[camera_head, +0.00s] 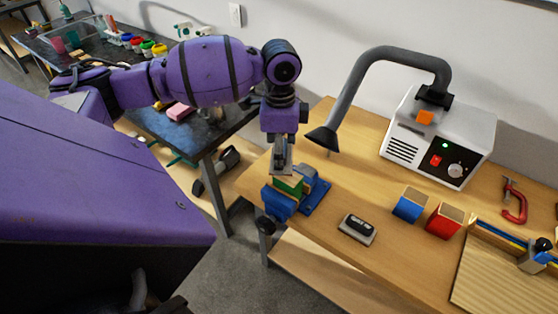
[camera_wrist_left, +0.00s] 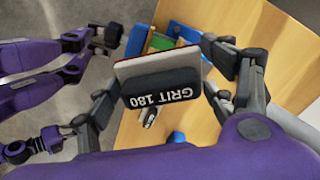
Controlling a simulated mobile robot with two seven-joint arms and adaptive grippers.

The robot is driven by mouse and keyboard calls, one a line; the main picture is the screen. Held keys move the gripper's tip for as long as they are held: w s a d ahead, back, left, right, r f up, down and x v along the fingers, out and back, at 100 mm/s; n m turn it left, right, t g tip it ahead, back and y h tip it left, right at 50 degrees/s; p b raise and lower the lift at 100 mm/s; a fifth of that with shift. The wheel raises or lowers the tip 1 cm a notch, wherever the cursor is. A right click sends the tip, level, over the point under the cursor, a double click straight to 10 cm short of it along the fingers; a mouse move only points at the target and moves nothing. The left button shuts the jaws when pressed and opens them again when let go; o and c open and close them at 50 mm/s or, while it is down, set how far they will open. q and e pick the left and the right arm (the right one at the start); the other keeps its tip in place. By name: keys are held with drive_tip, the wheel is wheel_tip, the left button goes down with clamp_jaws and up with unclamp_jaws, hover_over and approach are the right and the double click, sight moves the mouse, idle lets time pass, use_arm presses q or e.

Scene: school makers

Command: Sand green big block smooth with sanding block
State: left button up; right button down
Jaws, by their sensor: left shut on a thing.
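The green block (camera_head: 289,187) sits in a blue vise (camera_head: 315,197) at the left end of the wooden bench; part of it shows in the left wrist view (camera_wrist_left: 160,42). My left gripper (camera_head: 282,158) is above the vise, pointing down. It is shut on a dark sanding block marked GRIT 180 (camera_wrist_left: 160,88), held between both fingers. The sanding block is just over the green block; I cannot tell if they touch. Another dark-topped sanding block (camera_head: 357,228) lies on the bench right of the vise.
A blue block (camera_head: 409,207) and a red block (camera_head: 444,220) stand on the bench. A white extractor (camera_head: 438,138) stands behind, its grey hose (camera_head: 352,85) arching close right of my left gripper. A red clamp (camera_head: 514,203) is at far right. The bench front is partly clear.

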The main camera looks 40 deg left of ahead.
use_arm(q)
drive_tip(key=shift+w+a+r, duration=0.1)
drive_tip(key=shift+a+r, duration=0.05)
drive_tip(key=shift+r, duration=1.55)
use_arm(e)
drive_tip(key=shift+s+a, duration=0.45)
use_arm(q)
drive_tip(key=shift+f, duration=0.1)
use_arm(e)
drive_tip(key=shift+d, duration=0.2)
